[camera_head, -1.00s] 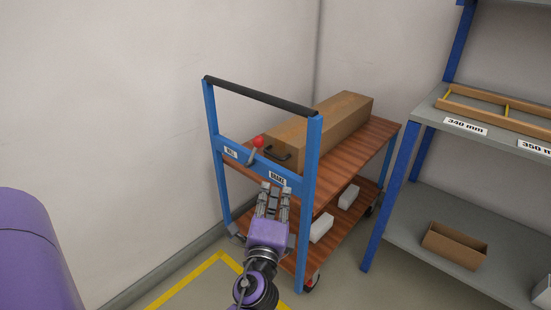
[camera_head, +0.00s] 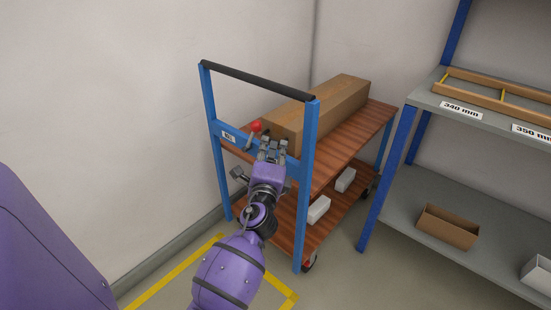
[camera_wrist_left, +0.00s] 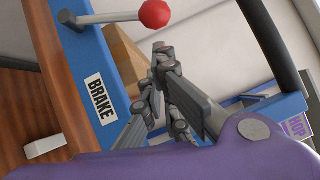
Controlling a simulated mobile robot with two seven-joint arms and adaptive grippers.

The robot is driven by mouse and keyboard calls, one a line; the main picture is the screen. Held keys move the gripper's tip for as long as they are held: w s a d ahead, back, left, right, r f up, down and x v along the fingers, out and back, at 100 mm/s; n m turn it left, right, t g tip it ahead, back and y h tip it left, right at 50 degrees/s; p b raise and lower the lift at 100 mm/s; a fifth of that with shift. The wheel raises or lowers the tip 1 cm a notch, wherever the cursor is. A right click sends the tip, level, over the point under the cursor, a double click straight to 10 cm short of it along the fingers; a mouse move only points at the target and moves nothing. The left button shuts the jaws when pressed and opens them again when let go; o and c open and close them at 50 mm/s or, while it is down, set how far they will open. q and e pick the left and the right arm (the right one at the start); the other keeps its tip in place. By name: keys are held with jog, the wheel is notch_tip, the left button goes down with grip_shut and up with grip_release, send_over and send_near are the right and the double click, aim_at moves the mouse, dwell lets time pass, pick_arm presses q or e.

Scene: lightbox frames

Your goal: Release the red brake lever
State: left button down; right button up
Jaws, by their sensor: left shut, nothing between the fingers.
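The brake lever, a grey rod with a red ball knob (camera_head: 255,126), is on the blue crossbar (camera_head: 240,144) of the trolley's handle frame. Its knob shows at the top of the left wrist view (camera_wrist_left: 155,13), with the rod running left to the bar. My left gripper (camera_head: 272,146) is shut and empty, just right of and below the knob. In the left wrist view its fingertips (camera_wrist_left: 164,58) are apart from the knob. My right gripper is not in view.
The trolley has a wooden top deck (camera_head: 350,145) with a long cardboard box (camera_head: 335,103). White blocks (camera_head: 318,210) lie on its lower deck. A black handle (camera_head: 255,81) spans the frame above the lever. A shelf rack (camera_head: 430,190) stands right; a wall is behind.

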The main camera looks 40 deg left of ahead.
pick_arm(q)
jog(key=shift+w+a+r, duration=0.15)
jog(key=shift+a, duration=0.35)
jog(key=shift+w+a+r, duration=0.15)
jog(key=shift+a, duration=0.3)
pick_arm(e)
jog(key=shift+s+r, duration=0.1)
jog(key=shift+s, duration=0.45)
pick_arm(q)
jog(key=a+r+n+g+h+p, duration=0.1)
jog(key=a+p, duration=0.4)
jog(key=p, duration=0.6)
jog(key=a+r+n+g+h+p, duration=0.2)
jog(key=a+r+n+g+p, duration=0.1)
jog(key=p, duration=0.7)
jog(key=shift+w+a+r+n+p, duration=0.4)
jog(key=shift+a+r+n, duration=0.4)
jog(key=shift+a+n, duration=0.6)
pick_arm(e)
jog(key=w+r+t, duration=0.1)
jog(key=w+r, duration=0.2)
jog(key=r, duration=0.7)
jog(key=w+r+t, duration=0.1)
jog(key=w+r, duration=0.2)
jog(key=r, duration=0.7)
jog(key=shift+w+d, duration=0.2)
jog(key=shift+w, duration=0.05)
